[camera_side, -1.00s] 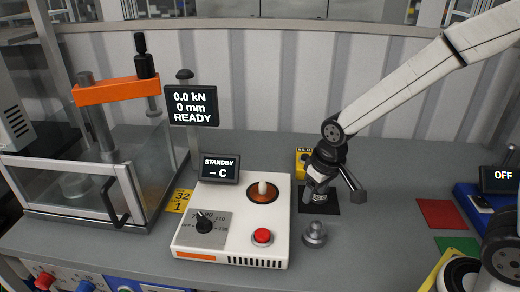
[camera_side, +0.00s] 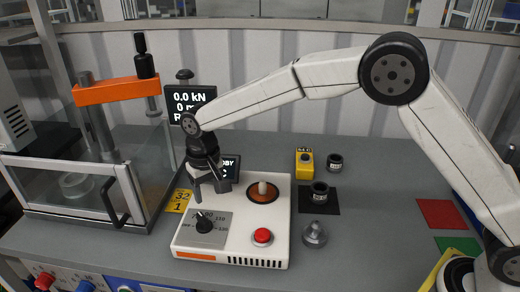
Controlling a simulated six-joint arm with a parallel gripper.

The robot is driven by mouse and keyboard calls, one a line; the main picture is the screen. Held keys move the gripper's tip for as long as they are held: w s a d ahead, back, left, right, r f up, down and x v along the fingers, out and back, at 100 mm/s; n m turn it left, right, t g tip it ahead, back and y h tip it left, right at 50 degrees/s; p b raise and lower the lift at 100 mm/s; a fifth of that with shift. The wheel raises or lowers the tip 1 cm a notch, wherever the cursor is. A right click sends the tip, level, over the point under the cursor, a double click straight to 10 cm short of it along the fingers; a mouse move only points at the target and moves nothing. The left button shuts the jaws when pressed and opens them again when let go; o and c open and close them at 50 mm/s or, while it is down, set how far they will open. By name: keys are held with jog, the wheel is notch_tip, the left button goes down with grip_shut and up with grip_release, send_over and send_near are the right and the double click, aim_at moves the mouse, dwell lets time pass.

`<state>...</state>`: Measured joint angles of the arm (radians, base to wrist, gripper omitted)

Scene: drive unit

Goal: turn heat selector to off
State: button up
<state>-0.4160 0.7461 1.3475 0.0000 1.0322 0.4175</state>
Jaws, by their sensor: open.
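The heat selector (camera_side: 205,226) is a black knob on a grey dial plate, on the left of the white heater unit (camera_side: 275,221). Its dial has printed numbers around it; the exact pointer position is too small to tell. My gripper (camera_side: 210,195) is open, pointing down just above and behind the selector, apart from it and empty. The standby display (camera_side: 232,169) at the back of the unit is partly hidden by my gripper. A red button (camera_side: 262,236) and an orange round plate with a pale peg (camera_side: 263,190) are on the same unit.
A press with an orange crossbar (camera_side: 118,91) and clear guard stands at left. Its readout (camera_side: 197,98) is partly covered by my arm. Right of the unit are a black ring-shaped part (camera_side: 320,190) on a dark mat, a metal part (camera_side: 315,234), a yellow block (camera_side: 304,165) and another small dark part (camera_side: 335,162).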

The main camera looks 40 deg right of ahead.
aim_at(203, 217)
jog(key=shift+w+a+f, duration=0.1)
jog(key=shift+w+a, duration=0.05)
jog(key=shift+a, duration=0.45)
jog(key=shift+w+a+f, duration=0.1)
jog(key=shift+a, duration=0.45)
jog(key=shift+f, duration=3.85)
grip_shut()
